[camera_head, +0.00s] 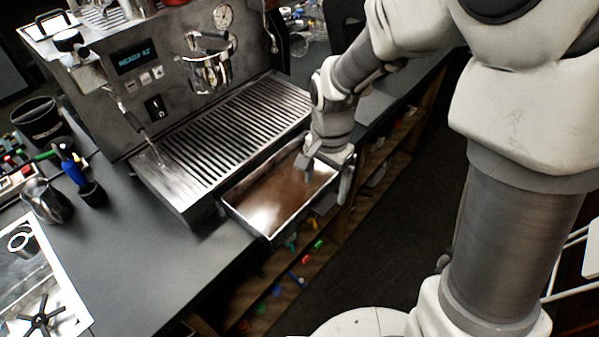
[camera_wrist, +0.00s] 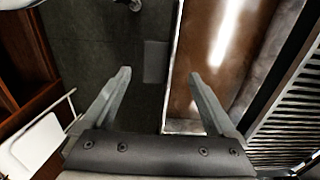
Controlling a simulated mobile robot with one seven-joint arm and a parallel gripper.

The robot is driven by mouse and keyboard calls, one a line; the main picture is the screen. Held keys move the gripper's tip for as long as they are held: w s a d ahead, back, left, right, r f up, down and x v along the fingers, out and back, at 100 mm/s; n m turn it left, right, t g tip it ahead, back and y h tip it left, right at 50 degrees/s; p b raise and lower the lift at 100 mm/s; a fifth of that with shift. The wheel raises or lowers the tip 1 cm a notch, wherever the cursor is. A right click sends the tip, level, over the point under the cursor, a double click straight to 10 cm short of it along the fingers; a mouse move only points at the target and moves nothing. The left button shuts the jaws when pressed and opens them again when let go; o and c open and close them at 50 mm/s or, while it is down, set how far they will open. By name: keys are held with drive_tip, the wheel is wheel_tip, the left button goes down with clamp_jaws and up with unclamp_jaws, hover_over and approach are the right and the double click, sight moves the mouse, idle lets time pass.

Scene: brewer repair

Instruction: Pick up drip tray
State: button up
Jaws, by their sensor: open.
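The drip tray (camera_head: 290,221) is a shallow rectangular metal tray with brown, shiny contents. It sticks out from under the front of the espresso machine (camera_head: 175,80), past the counter edge. My gripper (camera_head: 325,187) is open at the tray's outer long side, towards its right end. One finger is over the inside of the tray and the other is outside the outer wall. In the wrist view, the tray's rim (camera_wrist: 185,127) runs between the open fingers (camera_wrist: 158,73), with a gap to the left finger. Whether the right finger touches the tray cannot be told.
The slatted metal grate (camera_head: 235,120) lies directly behind the tray. A black cup (camera_head: 42,122), a small metal pitcher (camera_head: 46,202) and tools stand on the counter (camera_head: 150,275) at left. Wooden shelves (camera_head: 335,235) with small coloured items are below. The dark floor beyond is open.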

sight(324, 201)
wheel_tip(324, 201, down, 4)
drive_tip(key=shift+s+d+f, duration=0.1)
drive_tip(key=shift+f, duration=0.1)
drive_tip(key=shift+c, duration=0.3)
clamp_jaws()
